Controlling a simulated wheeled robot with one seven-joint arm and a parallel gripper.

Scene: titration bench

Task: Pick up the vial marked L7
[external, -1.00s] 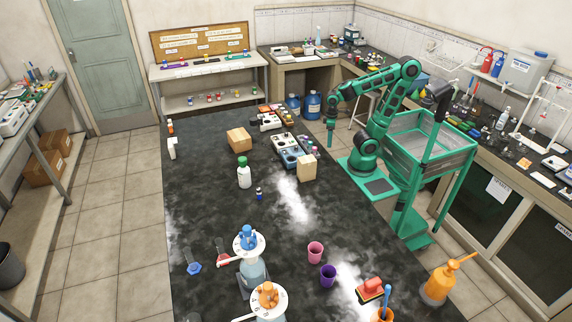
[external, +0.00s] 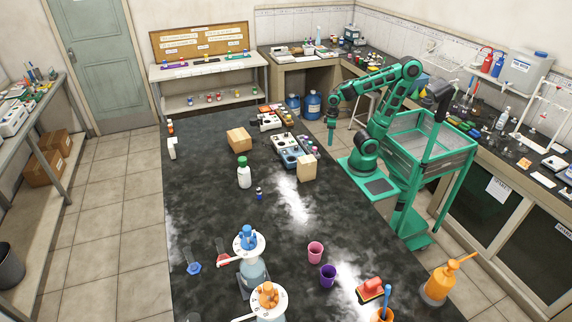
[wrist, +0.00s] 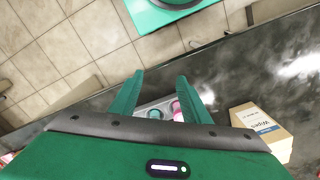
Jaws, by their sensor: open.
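My gripper (external: 331,142) points down by the far right edge of the black bench. In the wrist view my gripper (wrist: 158,82) is open, with nothing between its green fingers. Beyond them a light rack (wrist: 150,108) shows partly, with a teal-capped vial (wrist: 155,113) and a pink-capped vial (wrist: 177,110). In the external view small capped vials (external: 312,151) stand close to the gripper, beside a wipes box. A small blue-capped vial (external: 259,194) stands alone mid-bench. No L7 mark is readable on any vial, so I cannot tell which one it is.
The wipes box (external: 306,169) stands close by; it also shows in the wrist view (wrist: 262,130). A blue-grey instrument (external: 286,153), a cardboard box (external: 239,140) and a green-capped bottle (external: 244,174) are near. The middle of the bench (external: 285,225) is largely clear.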

